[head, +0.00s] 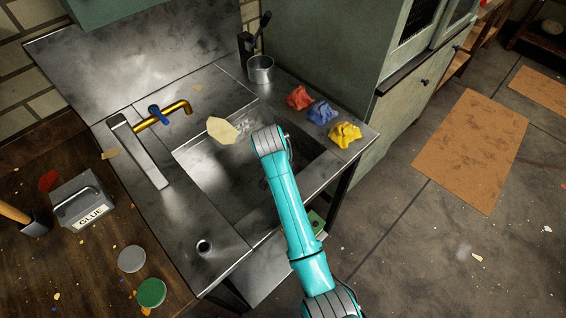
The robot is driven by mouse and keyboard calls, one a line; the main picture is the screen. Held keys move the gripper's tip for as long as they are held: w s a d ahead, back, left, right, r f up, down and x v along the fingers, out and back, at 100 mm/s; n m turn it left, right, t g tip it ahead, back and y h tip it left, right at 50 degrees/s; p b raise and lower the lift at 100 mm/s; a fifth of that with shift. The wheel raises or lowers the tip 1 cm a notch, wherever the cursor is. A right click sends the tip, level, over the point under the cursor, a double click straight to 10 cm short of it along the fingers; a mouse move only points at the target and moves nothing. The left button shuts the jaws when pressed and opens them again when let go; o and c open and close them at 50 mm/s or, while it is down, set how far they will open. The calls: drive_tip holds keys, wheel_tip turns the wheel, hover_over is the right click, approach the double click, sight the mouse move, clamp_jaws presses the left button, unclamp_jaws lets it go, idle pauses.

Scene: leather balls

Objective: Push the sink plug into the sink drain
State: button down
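The metal sink (215,185) is a sunken rectangular basin in the steel counter. My teal arm reaches up from the bottom right across the basin, and its grey wrist is over the far right part. My gripper does not show; the wrist and arm hide what is below them. I cannot make out the drain in the basin.
A brass faucet (172,112) stands behind the basin. A pale scrap (222,130) lies at the basin's back edge. Red (299,98), blue (321,112) and yellow (345,135) cloths lie along the right side. A metal cup (260,70) and glue box (84,205) stand nearby.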

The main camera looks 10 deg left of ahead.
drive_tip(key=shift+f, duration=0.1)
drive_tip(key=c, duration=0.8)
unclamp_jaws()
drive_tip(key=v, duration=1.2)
